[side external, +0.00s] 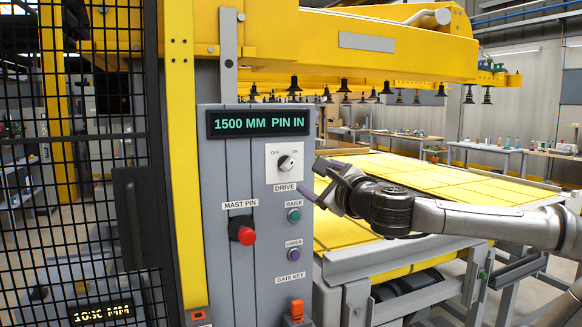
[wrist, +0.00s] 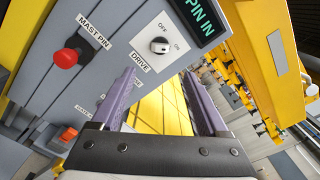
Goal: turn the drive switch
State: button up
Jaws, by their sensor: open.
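The drive switch (side external: 286,163) is a small round knob on a white plate marked OFF and ON, on the grey control panel (side external: 262,240). Its label DRIVE is below it. In the wrist view the knob (wrist: 159,45) shows ahead of my fingertips, uncovered. I cannot tell surely which mark it points to. My gripper (side external: 313,179) is open and empty, just right of the panel and slightly below the knob in the side view, apart from the knob. Its two purple fingers show in the wrist view (wrist: 159,74).
A display (side external: 258,122) above the switch reads 1500 MM PIN IN. The red mast pin knob (side external: 243,232), green raise button (side external: 294,215), purple lower button (side external: 293,255) and orange gate key (side external: 297,308) are nearby. A black mesh gate (side external: 75,150) stands left; a yellow-topped table (side external: 420,175) lies behind my arm.

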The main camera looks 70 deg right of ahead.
aim_at(290, 166)
jog(key=shift+x, duration=6.8)
grip_shut()
